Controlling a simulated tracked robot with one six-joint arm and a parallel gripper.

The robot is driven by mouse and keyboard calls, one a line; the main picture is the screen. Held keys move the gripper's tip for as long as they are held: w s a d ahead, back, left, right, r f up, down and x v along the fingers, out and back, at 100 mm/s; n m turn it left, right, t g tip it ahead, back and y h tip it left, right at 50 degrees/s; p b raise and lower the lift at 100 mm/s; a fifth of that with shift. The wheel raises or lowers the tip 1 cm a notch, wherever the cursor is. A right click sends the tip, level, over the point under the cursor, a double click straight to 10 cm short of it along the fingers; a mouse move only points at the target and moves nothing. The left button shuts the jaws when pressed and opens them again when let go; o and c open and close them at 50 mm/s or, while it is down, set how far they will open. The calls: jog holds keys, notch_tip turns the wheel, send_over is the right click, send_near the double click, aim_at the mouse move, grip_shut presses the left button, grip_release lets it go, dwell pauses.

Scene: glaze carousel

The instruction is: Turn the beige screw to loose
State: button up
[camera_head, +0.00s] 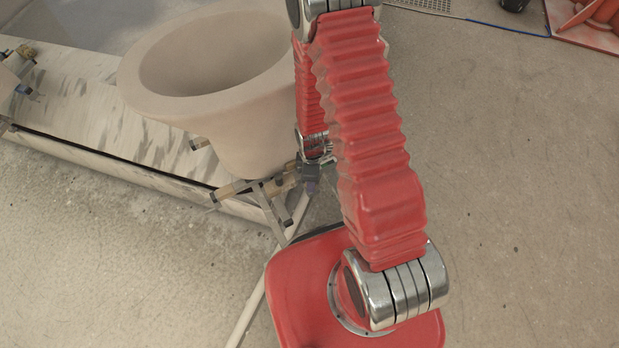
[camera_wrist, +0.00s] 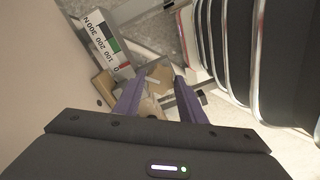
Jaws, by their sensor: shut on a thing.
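In the wrist view my gripper (camera_wrist: 158,97) has its two purple fingers either side of a small beige piece, which I take to be the beige screw (camera_wrist: 150,107). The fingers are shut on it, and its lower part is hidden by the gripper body. A grey clamp part (camera_wrist: 130,72) lies just beyond it. In the head view my gripper (camera_head: 312,187) is small, right of the clamp bracket (camera_head: 262,193); the screw cannot be made out there.
A large beige bowl (camera_head: 232,125) stands close left of my gripper, above a pale streaked platform (camera_head: 95,125). Another clamp unit (camera_head: 14,80) is at the far left. A pale pole (camera_head: 262,285) lies below the bracket.

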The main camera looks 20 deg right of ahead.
jog(key=shift+w, duration=0.25)
jog(key=o, duration=0.8)
jog(key=shift+o, duration=1.2)
jog(key=shift+s, duration=0.15)
jog(key=shift+r, duration=0.1)
notch_tip(320, 180, up, 14)
jog(key=shift+f, duration=0.25)
